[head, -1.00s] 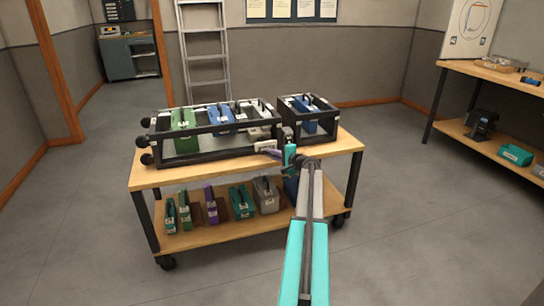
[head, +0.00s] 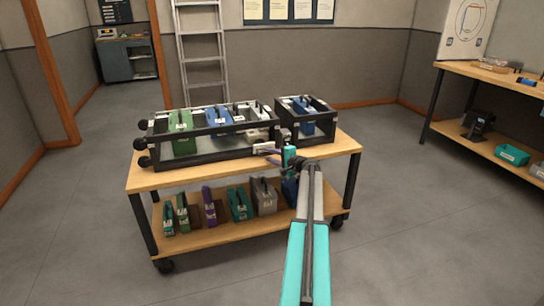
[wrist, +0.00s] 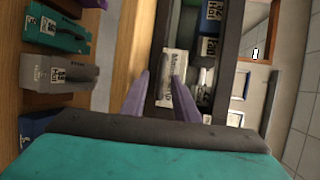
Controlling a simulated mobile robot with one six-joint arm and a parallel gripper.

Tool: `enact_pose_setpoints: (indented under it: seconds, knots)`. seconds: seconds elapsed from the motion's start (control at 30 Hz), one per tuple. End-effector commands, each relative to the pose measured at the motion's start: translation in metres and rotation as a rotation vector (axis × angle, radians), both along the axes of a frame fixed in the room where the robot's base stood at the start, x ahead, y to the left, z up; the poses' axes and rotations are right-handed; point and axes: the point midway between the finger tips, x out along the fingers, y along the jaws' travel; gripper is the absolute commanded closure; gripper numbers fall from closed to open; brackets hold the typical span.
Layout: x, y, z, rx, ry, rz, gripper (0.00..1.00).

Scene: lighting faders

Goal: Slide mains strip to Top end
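A large black open frame (head: 205,157) stands on the cart top. It holds a green unit (head: 181,133), a blue unit (head: 219,121) and a whitish unit (head: 250,115). My gripper (head: 268,152) is at the front right corner of this frame. In the wrist view its two purple fingers (wrist: 160,90) are apart, with a white label plate (wrist: 174,78) on the dark frame edge between and beyond them. Its sideways text seems to start with "Ma". I cannot tell whether the fingers touch anything, nor which part is the mains strip; no Top marking is legible.
A smaller black frame with a blue unit (head: 306,122) stands to the right on the wooden cart (head: 150,178). Several coloured units, including a purple one (head: 208,206) and a grey one (head: 264,197), stand on its lower shelf. A workbench (head: 490,84) is at right. Floor around is clear.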

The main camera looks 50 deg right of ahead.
Motion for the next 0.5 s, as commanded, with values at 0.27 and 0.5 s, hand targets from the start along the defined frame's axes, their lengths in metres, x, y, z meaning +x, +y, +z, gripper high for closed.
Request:
enact_pose_setpoints:
  seconds: [0.27, 0.5]
  knots:
    - [-0.019, 0.005, 0.004, 0.0, 0.0, 0.001, 0.72]
    - [-0.051, 0.01, 0.011, 0.0, 0.0, -0.001, 0.72]
